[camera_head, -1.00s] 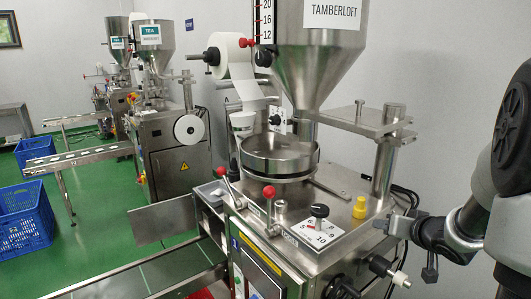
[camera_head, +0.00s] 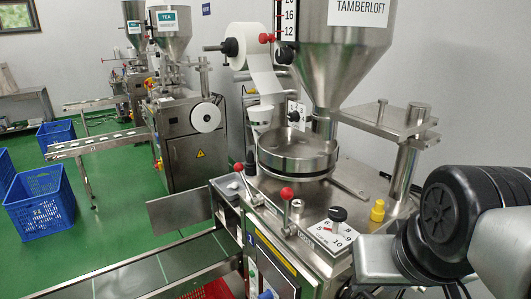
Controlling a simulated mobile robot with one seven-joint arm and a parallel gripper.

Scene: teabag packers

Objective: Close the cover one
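The near packing machine stands in the middle, with a hopper (camera_head: 345,60) labelled TAMBERLOFT above a round metal pan (camera_head: 297,152). A flat metal panel (camera_head: 180,209) sticks out to the left from the machine's side, looking like an open cover. The frames do not show which part is called cover one. My arm (camera_head: 440,225) is at the right edge, with a grey part of it beside the machine's right front. The fingers of my gripper cannot be made out. My arm hides the machine's lower right side.
A red-knobbed lever (camera_head: 287,194), a numbered dial (camera_head: 330,230) and a yellow knob (camera_head: 377,210) stand on the machine top. A conveyor (camera_head: 150,272) runs to the lower left. Blue crates (camera_head: 40,205) and a second machine (camera_head: 185,130) stand behind. The green floor between is clear.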

